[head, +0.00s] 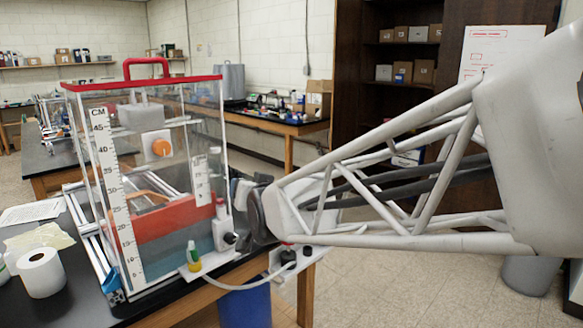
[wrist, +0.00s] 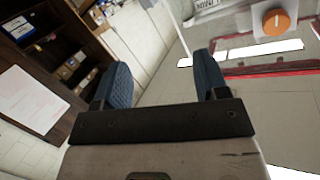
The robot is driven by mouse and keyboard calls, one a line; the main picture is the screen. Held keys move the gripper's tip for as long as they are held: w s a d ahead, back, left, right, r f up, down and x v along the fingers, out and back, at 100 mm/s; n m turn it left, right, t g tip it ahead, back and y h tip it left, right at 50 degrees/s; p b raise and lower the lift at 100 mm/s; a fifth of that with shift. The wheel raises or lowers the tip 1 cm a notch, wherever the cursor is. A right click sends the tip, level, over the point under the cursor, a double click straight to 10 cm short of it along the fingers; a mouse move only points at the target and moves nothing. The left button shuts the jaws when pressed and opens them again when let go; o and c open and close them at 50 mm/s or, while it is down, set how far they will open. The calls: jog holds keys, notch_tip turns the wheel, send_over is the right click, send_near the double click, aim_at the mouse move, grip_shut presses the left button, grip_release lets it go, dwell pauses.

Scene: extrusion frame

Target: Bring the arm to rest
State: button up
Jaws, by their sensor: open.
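My gripper (head: 248,208) is at the end of my white truss-like arm, at the right side of a clear tank with a red-edged lid. In the wrist view my gripper (wrist: 168,85) shows two dark blue padded fingers spread apart, with nothing between them. The clear tank (head: 210,130) stands on the black bench, with a centimetre scale (head: 112,190) on its front and a red block (head: 165,220) inside. An orange knob (head: 161,147) is on the tank's upper part; it also shows in the wrist view (wrist: 276,22). Whether the fingers touch the tank cannot be told.
The black bench (head: 60,300) carries a paper roll (head: 40,272) at left. A small yellow-green bottle (head: 193,256) stands on a white ledge at the tank's front, with a white hose (head: 245,286) nearby. A dark shelf (head: 405,55) stands behind my arm. Open floor lies at right.

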jog(key=s+d+f+g+h, duration=0.25)
jog(key=s+d, duration=0.25)
jog(key=d, duration=0.4)
jog(key=s+d+f+g+h, duration=0.2)
jog(key=s+d+f+g, duration=0.15)
jog(key=s+d, duration=0.35)
jog(key=s+d+f+g+h, duration=0.1)
jog(key=s+d+f+g, duration=0.2)
jog(key=s+d, duration=0.2)
jog(key=s+d+f+m+g+h, duration=0.1)
jog(key=s+d+f+g, duration=0.1)
jog(key=s+d, duration=0.4)
jog(key=s+f, duration=0.1)
jog(key=s, duration=0.4)
jog(key=shift+s+d+g, duration=0.2)
jog(key=shift+s+g, duration=0.15)
jog(key=shift+g, duration=0.05)
